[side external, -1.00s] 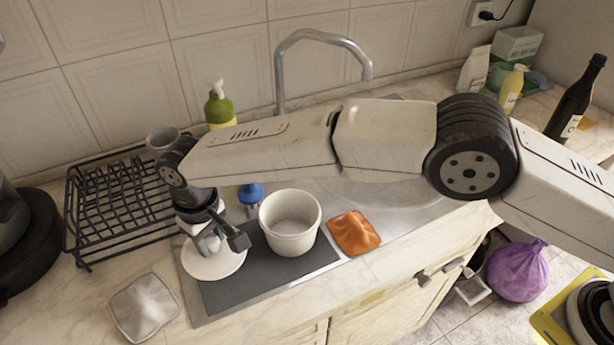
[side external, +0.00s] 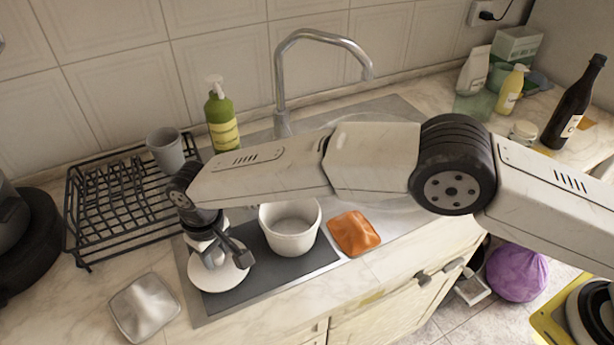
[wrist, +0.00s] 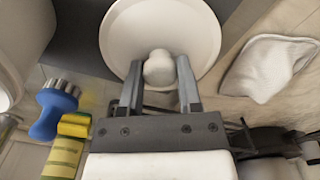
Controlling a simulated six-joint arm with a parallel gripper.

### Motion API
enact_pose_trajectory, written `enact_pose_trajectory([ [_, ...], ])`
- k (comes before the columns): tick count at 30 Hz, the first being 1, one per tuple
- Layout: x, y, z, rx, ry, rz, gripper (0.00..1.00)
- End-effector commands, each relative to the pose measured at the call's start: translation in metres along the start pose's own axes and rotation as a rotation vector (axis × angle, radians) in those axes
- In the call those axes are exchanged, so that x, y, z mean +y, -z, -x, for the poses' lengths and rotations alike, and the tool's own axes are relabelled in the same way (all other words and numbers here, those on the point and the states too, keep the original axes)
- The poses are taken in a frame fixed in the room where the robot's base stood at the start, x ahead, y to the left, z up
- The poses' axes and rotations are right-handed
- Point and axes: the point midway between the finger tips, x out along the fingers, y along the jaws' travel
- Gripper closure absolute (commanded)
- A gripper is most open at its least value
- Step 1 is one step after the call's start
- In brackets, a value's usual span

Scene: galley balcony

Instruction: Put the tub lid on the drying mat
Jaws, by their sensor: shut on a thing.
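The tub lid (side external: 212,279) is a white round disc with a knob. My gripper (side external: 214,259) is shut on its knob from above; in the wrist view the two fingers of my gripper (wrist: 160,80) flank the knob of the lid (wrist: 160,25). The drying mat (side external: 275,273) is a dark grey rectangle on the counter by the sink. The lid is over its left end, roughly level; I cannot tell whether it touches the mat. The mat (wrist: 82,38) also shows left of the lid in the wrist view.
A white tub (side external: 291,240) stands on the mat, right of the lid. An orange cloth (side external: 353,233) lies right of it. A pale cloth (side external: 144,307) lies front left. A black dish rack (side external: 118,200) with a grey cup (side external: 165,150) stands behind left. A blue brush (wrist: 52,110) is near.

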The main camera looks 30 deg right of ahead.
Motion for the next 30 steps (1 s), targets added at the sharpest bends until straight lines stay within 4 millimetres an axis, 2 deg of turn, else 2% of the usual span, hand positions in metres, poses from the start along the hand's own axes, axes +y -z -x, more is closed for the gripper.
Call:
enact_pose_trajectory([
  [25,0.0,0.0001,-0.0083,0.0,0.0,0.0,1.0],
  [26,0.0,0.0001,-0.008,0.0,0.0,0.0,0.47],
  [27,-0.0001,0.0001,-0.0079,0.0,0.0,0.0,0.34],
  [29,-0.0001,0.0001,-0.0079,0.0,0.0,0.0,0.15],
  [30,0.0,0.0001,-0.0078,0.0,0.0,0.0,0.15],
])
